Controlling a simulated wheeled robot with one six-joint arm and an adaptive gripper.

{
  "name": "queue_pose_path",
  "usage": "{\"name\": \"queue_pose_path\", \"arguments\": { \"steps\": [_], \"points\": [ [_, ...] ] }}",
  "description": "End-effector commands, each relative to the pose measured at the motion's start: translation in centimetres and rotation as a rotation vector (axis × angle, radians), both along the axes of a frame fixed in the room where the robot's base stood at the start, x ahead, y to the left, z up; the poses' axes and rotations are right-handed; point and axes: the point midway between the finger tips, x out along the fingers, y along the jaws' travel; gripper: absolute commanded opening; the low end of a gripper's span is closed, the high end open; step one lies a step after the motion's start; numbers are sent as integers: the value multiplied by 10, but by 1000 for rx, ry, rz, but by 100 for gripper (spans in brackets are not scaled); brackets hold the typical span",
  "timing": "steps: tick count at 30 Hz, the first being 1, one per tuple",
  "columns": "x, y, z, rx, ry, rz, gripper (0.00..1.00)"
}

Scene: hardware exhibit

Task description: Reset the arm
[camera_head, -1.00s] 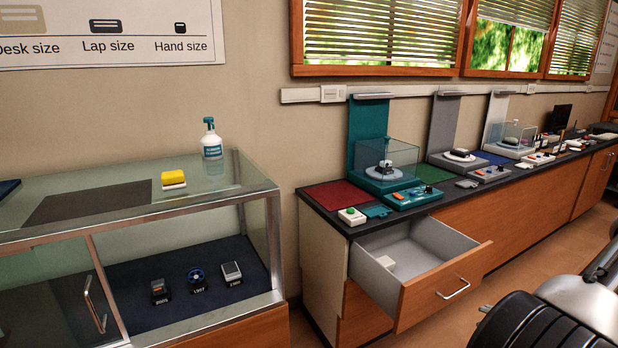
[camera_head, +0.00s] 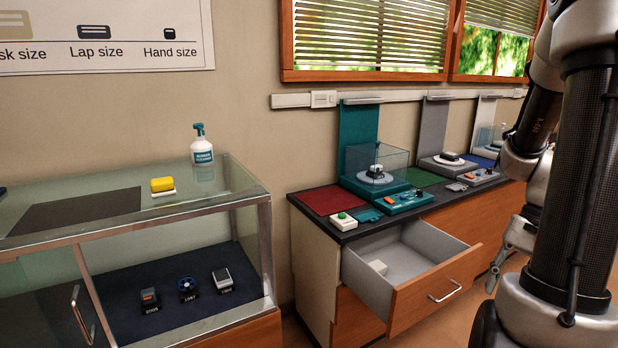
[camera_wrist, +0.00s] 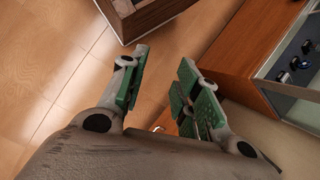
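My arm stands upright at the right of the head view, folded in front of the counter. My gripper (camera_head: 505,262) hangs low beside the arm column in the head view, partly hidden by it. In the wrist view my gripper (camera_wrist: 160,88) shows its two green-padded fingers spread apart. Nothing lies between the fingers; only wooden floor (camera_wrist: 165,62) shows there.
An open drawer (camera_head: 462,262) juts from the counter (camera_head: 312,232). A glass display case (camera_head: 262,195) stands at left, with a yellow sponge (camera_head: 162,184) and spray bottle (camera_head: 202,152) on top. In the wrist view a wooden cabinet (camera_wrist: 250,45) is at right.

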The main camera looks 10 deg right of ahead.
Motion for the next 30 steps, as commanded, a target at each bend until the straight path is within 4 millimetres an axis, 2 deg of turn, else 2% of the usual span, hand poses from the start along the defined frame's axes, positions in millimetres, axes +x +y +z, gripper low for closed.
{"name": "queue_pose_path", "arguments": {
  "steps": [1,3,9,18,22,30],
  "points": [
    [0,7,18,-64,-31,65,32],
    [-2,15,39,-144,-73,149,32],
    [-7,43,92,-337,-246,403,32],
    [-8,96,151,-455,-566,639,32],
    [-6,109,161,-454,-627,693,32],
    [-4,112,160,-449,-626,705,32]
  ]
}}
